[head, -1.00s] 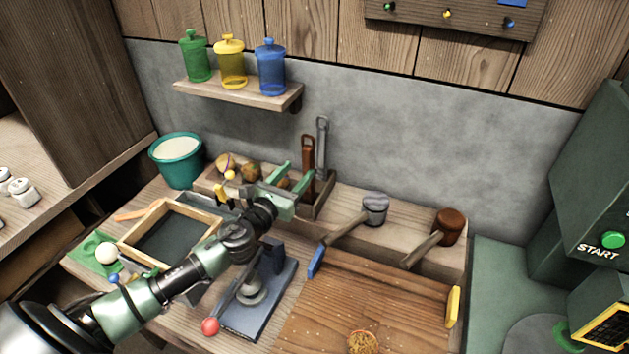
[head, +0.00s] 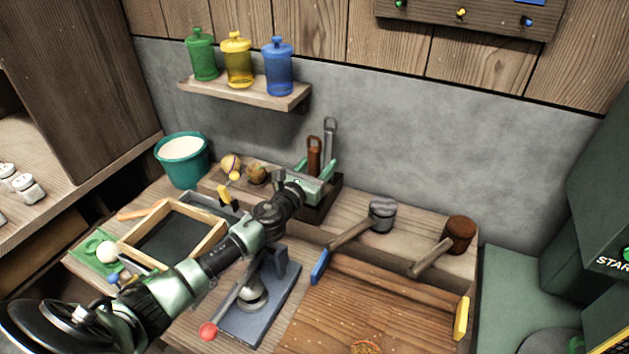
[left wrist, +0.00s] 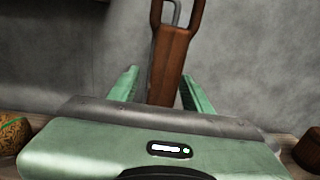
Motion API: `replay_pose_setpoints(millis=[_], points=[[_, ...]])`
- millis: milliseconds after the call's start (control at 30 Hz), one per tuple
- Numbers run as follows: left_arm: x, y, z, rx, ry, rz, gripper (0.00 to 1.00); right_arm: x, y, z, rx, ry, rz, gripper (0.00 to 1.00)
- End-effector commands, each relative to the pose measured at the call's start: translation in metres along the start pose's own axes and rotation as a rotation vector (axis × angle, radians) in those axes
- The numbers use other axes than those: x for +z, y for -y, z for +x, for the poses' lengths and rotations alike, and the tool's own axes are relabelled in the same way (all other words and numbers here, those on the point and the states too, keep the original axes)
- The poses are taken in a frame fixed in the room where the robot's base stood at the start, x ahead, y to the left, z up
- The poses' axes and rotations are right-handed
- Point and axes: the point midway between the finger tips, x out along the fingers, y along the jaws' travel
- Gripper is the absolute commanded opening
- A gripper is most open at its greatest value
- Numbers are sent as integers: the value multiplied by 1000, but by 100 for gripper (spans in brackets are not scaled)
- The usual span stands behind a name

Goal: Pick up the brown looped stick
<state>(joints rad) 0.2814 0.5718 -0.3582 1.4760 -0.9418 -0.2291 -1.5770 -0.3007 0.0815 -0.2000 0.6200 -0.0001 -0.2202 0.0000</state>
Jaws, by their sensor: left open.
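The brown looped stick (head: 314,155) stands upright in a dark box (head: 334,193) on the raised back ledge, its loop at the top. A grey looped stick (head: 330,140) stands right behind it. My left gripper (head: 315,170) is open, with one green finger on each side of the brown stick in the picture. In the left wrist view the brown stick (left wrist: 172,60) rises between the two fingertips (left wrist: 158,85). The body of the gripper hides its lower part, and I see no finger pressed on it. My right gripper is not in view.
Two round balls (head: 256,174) sit left of the gripper on the ledge. A grey mallet (head: 382,214) and a brown mallet (head: 460,231) lie to the right. A shelf with bottles (head: 250,90) hangs above left. A teal bucket (head: 182,162) stands at far left.

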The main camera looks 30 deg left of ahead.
Motion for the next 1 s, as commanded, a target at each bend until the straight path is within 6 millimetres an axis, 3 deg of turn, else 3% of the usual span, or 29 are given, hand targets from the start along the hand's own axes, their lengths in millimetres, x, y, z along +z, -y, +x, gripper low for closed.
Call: replay_pose_setpoints(millis=[133,300,333,733,1000], points=[[0,0,0,0,0,0,49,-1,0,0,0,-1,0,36],[0,0,0,0,0,0,2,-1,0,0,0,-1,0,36],[0,0,0,0,0,-1,0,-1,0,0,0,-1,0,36],[7,0,0,-1,2,0,0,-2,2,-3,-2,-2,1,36],[47,0,0,-2,6,3,0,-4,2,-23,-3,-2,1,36]])
